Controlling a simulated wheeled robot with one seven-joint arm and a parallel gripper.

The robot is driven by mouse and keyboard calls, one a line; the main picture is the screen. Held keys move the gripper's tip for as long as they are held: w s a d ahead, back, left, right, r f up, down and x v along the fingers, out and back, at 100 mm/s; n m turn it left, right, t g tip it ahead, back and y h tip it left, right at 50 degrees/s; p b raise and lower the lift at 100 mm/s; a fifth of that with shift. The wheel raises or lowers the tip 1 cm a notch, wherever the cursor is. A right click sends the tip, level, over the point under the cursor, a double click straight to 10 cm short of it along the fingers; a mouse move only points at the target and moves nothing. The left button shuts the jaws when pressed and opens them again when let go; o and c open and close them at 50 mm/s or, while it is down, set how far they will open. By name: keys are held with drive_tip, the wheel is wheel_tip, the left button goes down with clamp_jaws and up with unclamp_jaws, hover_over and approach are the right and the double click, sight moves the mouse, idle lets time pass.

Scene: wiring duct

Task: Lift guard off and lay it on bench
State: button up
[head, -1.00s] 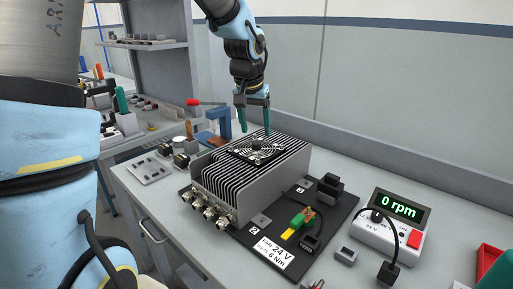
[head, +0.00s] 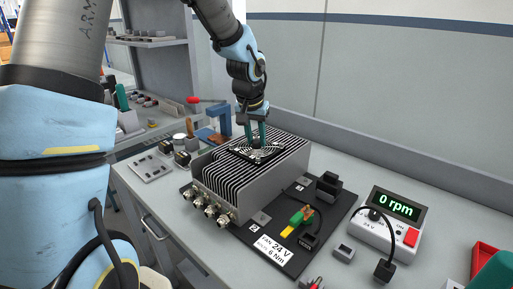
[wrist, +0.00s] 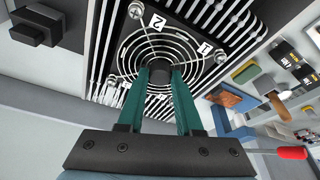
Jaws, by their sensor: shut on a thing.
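The guard (head: 258,153) is a round wire grille on top of the finned grey box (head: 245,178). In the wrist view the guard (wrist: 128,58) shows its concentric rings, with labels 1 and 2 and screw heads at the corners near it. My gripper (head: 256,143) is above the guard, pointing down. Its green fingers reach the middle of the guard, and in the wrist view my gripper (wrist: 160,72) is shut on the dark hub there. The guard still sits flat on the box. The exact grip at the hub is partly hidden by the fingers.
A meter reading 0 rpm (head: 392,218) stands at the right, near a red bin (head: 484,258). Connectors (head: 207,207) line the box's front. A blue clamp-like part (head: 220,120) stands behind left.

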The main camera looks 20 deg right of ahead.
sight(256, 141)
clamp_jaws()
drive_tip(key=shift+r, duration=0.1)
wheel_tip(256, 141, up, 10)
drive_tip(key=b, duration=0.2)
idle(0.4)
drive_tip(key=shift+r+p, duration=1.6)
drive_tip(key=shift+r, duration=0.35)
